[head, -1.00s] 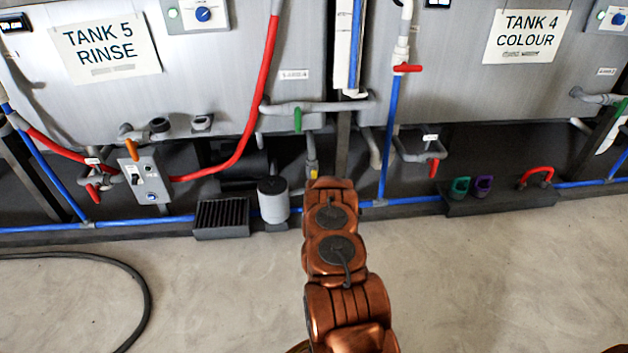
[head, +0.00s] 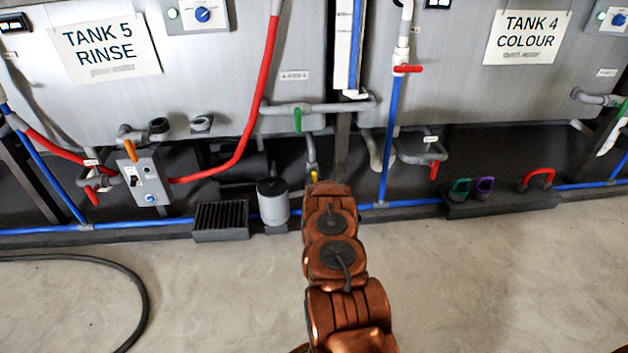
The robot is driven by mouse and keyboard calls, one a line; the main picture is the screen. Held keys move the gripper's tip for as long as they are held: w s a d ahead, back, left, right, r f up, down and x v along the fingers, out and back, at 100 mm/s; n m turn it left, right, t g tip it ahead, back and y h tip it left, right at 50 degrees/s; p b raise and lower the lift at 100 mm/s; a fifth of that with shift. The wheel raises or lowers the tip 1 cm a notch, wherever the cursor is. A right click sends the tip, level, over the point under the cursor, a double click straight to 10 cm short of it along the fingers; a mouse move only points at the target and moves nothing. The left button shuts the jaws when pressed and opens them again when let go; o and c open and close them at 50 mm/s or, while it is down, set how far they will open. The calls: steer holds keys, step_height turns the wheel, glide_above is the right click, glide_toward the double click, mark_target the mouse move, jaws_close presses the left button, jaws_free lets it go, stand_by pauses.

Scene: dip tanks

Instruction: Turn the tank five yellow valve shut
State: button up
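Tank five (head: 190,75) is the grey tank at the left, with a sign reading "TANK 5 RINSE" (head: 105,47). A small yellow valve (head: 313,174) shows low on a grey vertical pipe near the tank's right end, just above the far end of my copper-coloured arm. My arm reaches away from me toward it. My gripper is not visible; the arm hides it, and part of the valve may be hidden too. I cannot tell whether they touch.
A green-handled valve (head: 298,120) sits above the yellow one, with a red hose (head: 262,90) to its left. A grey canister (head: 273,202) and a black grille box (head: 221,221) stand at left. A blue pipe (head: 391,140) rises at right.

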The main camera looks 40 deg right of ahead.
jaws_close()
steer(key=shift+m, duration=0.3)
steer(key=shift+s+d+m+p, duration=0.15)
steer(key=shift+m+p, duration=0.45)
steer(key=shift+m, duration=0.6)
steer(key=m, duration=0.4)
steer(key=shift+s+d+f+m+p, duration=0.1)
steer(key=shift+s+d+m+p, duration=0.1)
steer(key=shift+m+p, duration=0.15)
steer(key=shift+s+d+f+m+p, duration=0.1)
steer(key=shift+f+m+p, duration=0.15)
steer(key=shift+m, duration=1.45)
steer(key=shift+w+d+f+m+p, duration=0.1)
steer(key=shift+m+p, duration=0.2)
steer(key=shift+m, duration=1.35)
steer(key=shift+s+d+f+m+p, duration=0.1)
steer(key=shift+f+m+p, duration=0.15)
steer(key=shift+m, duration=1.45)
